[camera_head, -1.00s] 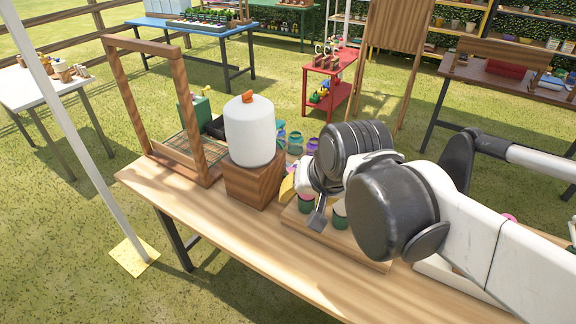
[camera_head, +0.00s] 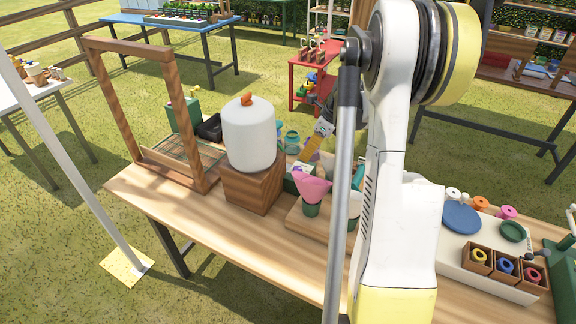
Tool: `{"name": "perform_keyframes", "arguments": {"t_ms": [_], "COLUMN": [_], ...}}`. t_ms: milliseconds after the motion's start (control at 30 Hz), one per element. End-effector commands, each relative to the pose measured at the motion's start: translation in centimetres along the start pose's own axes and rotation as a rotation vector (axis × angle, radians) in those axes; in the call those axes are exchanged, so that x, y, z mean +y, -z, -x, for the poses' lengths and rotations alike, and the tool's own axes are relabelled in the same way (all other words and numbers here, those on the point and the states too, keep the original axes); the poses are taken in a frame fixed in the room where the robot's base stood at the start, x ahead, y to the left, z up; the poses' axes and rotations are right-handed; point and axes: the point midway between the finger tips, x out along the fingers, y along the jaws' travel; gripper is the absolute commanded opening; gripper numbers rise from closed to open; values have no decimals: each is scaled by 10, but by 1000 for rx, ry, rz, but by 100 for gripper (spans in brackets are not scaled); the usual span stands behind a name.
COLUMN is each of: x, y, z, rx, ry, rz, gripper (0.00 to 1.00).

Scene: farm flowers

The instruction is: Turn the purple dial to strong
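I cannot make out a purple dial in this view. A small purple patch (camera_head: 311,150) shows behind the pots, beside a yellow-orange strip, and is too small to identify. A white tank (camera_head: 249,138) with an orange knob (camera_head: 247,98) on top stands upright on a wooden block (camera_head: 253,186). My white arm stands across the middle of the view and covers much of the table behind it.
A wooden frame (camera_head: 192,120) stands left of the tank. Right of it, a pink cone (camera_head: 312,187) rises from a green cup (camera_head: 311,209) on a wooden board. A white tray (camera_head: 455,255) with spools and a blue disc lies right. The wooden table's (camera_head: 220,240) front left is clear.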

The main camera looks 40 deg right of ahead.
Motion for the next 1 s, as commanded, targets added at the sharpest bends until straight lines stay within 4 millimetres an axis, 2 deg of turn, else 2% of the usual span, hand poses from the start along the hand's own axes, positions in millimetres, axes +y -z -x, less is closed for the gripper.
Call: {"name": "perform_keyframes", "arguments": {"t_ms": [300,500,633,900,933,1000], "x": [0,0,1,1,1,1], "y": [0,0,-1,-1,-1,-1], "z": [-64,-92,-99,-100,-100,-100], "rx": [0,1,1,1,1,1], "ry": [1,1,1,1,1,1], "rz": [6,7,6,6,6,6], "gripper": [51,51,51,51,47,25]}}
